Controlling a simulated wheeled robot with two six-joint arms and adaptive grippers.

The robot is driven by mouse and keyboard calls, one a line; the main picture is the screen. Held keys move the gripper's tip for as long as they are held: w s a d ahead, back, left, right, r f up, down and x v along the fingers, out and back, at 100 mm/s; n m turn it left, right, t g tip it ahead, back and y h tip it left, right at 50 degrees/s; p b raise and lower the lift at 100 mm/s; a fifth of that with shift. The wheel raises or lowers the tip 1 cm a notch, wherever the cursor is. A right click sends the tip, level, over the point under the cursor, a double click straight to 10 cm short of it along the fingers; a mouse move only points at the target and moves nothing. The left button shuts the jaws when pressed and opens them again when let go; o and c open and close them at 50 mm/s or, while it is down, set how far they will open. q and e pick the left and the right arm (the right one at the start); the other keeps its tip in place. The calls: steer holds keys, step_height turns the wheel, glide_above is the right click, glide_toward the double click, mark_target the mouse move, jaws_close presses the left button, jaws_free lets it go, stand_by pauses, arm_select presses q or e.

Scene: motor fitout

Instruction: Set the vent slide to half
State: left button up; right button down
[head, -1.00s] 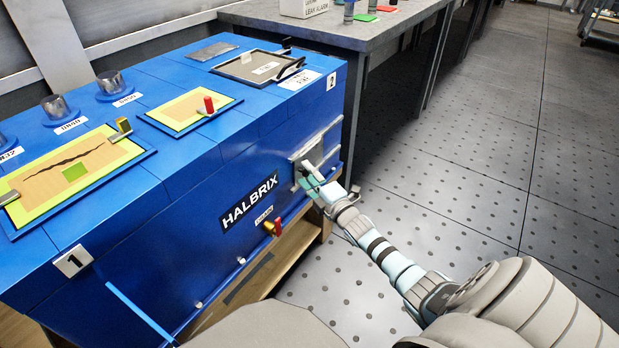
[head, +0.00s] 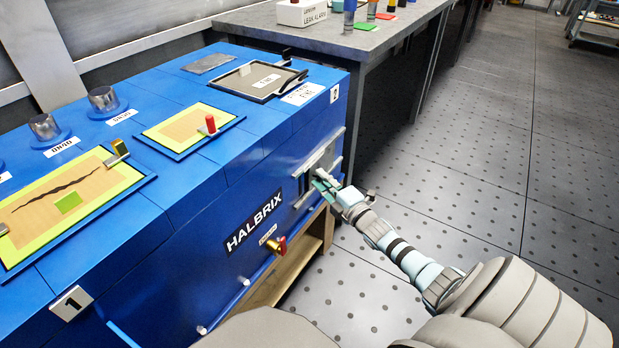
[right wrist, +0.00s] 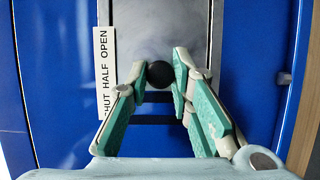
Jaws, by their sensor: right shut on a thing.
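The vent slide is a grey metal plate (right wrist: 160,30) on the blue front of the HALBRIX machine, with a dark round knob (right wrist: 160,74). My right gripper (head: 320,182) is at the slide; in the right wrist view (right wrist: 166,75) its fingertips are closed on both sides of the knob. A white label (right wrist: 103,72) beside the plate reads SHUT, HALF, OPEN, partly cut by a finger. In that view the knob is about level with HALF. Dark slots (right wrist: 160,120) show below the knob. My left gripper is not in view.
The blue machine (head: 190,190) carries framed trays and metal cups on top. A grey bench (head: 370,38) stands behind.

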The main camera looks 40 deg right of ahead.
steer(key=c, duration=1.5)
jaws_free()
steer(key=shift+s, duration=0.1)
steer(key=shift+o, duration=0.4)
steer(key=shift+a, duration=0.1)
steer(key=s+a, duration=0.1)
steer(key=s, duration=1.1)
steer(key=shift+a, duration=0.15)
steer(key=shift+w, duration=0.1)
